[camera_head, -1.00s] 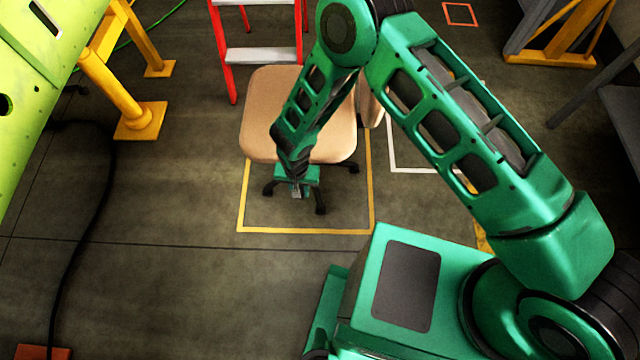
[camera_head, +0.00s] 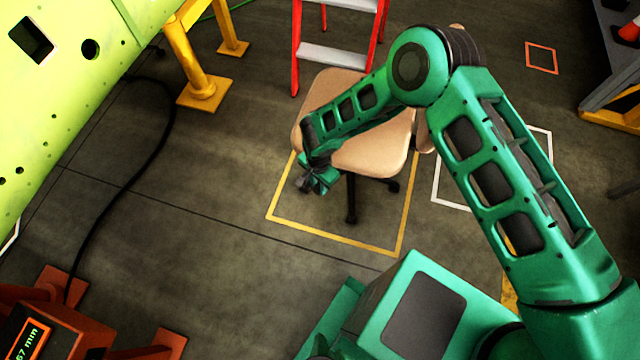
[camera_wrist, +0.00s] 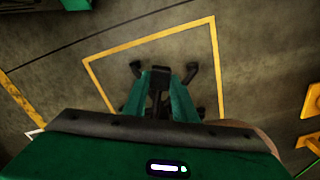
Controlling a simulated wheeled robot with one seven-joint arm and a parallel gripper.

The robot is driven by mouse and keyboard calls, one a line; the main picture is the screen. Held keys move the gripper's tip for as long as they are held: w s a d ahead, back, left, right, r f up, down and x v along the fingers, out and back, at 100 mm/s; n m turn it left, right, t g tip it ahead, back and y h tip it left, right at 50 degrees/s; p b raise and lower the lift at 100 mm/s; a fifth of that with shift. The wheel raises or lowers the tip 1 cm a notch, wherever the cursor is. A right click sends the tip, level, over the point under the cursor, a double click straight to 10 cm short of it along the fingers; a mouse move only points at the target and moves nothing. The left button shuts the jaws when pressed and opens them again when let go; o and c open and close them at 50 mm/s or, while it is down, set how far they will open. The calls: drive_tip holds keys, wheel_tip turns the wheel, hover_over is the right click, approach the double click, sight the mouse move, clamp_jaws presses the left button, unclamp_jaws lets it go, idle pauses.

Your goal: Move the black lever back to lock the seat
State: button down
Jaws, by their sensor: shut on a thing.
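A tan chair seat (camera_head: 370,148) is tilted in the head view, with dark base legs below it. My gripper (camera_head: 318,182) is at the seat's front left edge, low beside it. In the wrist view my gripper (camera_wrist: 159,94) has its green fingers closed on a dark piece, the black lever (camera_wrist: 158,78). In the head view the lever is hidden by my gripper and arm. Only a sliver of the seat (camera_wrist: 268,138) shows in the wrist view.
A yellow floor outline (camera_head: 335,236) surrounds the chair. A red ladder (camera_head: 335,55) stands behind it. The green wing panel (camera_head: 60,90) and a yellow stand (camera_head: 203,92) are at the left. A black cable (camera_head: 150,160) lies on the floor.

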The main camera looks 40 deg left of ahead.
drive_tip(key=shift+s, duration=0.15)
drive_tip(key=c, duration=1.5)
unclamp_jaws()
drive_tip(key=shift+f, duration=0.1)
drive_tip(key=shift+o, duration=0.3)
wheel_tip(320, 180, up, 11)
drive_tip(key=shift+f, duration=0.1)
